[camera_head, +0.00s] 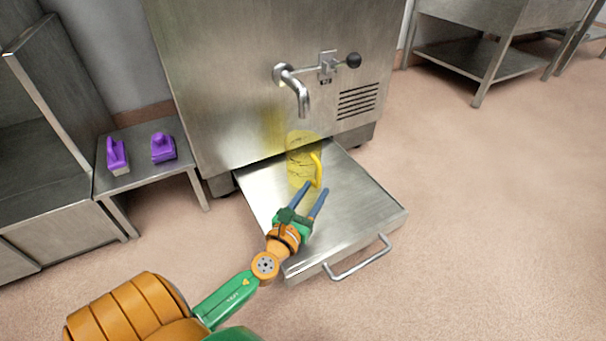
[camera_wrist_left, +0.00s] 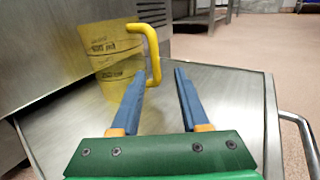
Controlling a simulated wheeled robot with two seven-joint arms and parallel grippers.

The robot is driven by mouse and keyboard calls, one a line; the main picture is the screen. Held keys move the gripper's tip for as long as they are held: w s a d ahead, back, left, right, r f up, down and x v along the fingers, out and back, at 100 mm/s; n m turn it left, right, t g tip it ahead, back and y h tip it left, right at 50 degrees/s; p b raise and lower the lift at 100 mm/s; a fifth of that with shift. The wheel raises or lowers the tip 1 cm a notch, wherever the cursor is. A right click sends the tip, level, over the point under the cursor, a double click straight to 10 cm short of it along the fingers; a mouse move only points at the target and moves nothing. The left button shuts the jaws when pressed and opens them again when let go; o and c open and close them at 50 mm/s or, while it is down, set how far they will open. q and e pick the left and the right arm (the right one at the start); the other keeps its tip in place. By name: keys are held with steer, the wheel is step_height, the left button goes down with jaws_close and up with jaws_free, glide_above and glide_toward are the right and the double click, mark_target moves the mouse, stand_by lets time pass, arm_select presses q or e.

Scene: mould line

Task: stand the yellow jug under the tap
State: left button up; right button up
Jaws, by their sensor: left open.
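The see-through yellow jug (camera_head: 301,160) stands upright on the metal pull-out shelf (camera_head: 350,205), close to the machine's front. In the head view it appears below the spout of the tap (camera_head: 302,98), with a gap between spout and rim. Its solid yellow handle (camera_head: 318,168) faces right, toward my gripper. My left gripper (camera_head: 316,187) is open, with its blue fingers by the handle. The jug also shows in the left wrist view (camera_wrist_left: 108,52), where the handle's lower part lies between the fingertips, nearer the left one. I cannot tell whether they touch. My right gripper is not in view.
A lever with a black knob (camera_head: 353,60) is beside the tap. Two purple-topped objects (camera_head: 117,153) (camera_head: 163,148) stand on a low metal table at left. The shelf has a front bar handle (camera_head: 360,262). The floor at right is clear.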

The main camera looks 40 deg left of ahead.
arm_select(q)
steer(key=v, duration=0.7)
steer(key=shift+s+b, duration=0.3)
steer(key=shift+s, duration=0.05)
